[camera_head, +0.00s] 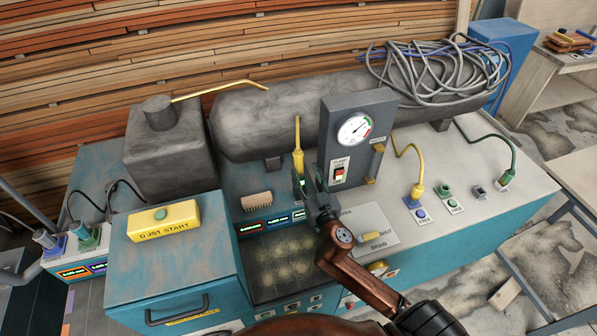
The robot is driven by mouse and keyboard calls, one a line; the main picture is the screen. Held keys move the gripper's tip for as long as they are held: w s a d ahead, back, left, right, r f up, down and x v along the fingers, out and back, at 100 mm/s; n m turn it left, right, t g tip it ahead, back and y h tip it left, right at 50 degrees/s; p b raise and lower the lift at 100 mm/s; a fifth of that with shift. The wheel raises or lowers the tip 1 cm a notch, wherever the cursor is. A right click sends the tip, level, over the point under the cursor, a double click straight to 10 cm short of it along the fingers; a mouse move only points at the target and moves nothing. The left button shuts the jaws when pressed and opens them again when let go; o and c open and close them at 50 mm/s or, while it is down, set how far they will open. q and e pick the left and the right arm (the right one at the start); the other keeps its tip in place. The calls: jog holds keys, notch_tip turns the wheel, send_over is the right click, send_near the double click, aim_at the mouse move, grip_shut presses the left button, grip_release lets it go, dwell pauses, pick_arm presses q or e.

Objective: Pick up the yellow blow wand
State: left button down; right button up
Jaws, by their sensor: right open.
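The yellow blow wand (298,160) stands upright in the middle of the bench, left of the grey gauge panel. It has a thin top and a thicker lower body. My right gripper (306,183) is open, with its fingertips at the wand's lower end. The fingers hide the wand's base, and I cannot tell whether they touch it or surround it. My left gripper is not in view.
The grey gauge panel (353,110) stands close right of the gripper. A grey tank (285,112) lies behind. A small brush (256,201) lies to the left.

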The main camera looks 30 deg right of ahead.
aim_at(300, 165)
jog(key=x, duration=0.4)
jog(key=shift+w+a, duration=0.3)
jog(key=shift+w, duration=0.05)
jog(key=shift+w+d+f+p, duration=0.15)
jog(key=shift+w+p, duration=0.15)
jog(key=shift+w, duration=0.2)
jog(key=shift+c, duration=0.4)
grip_shut()
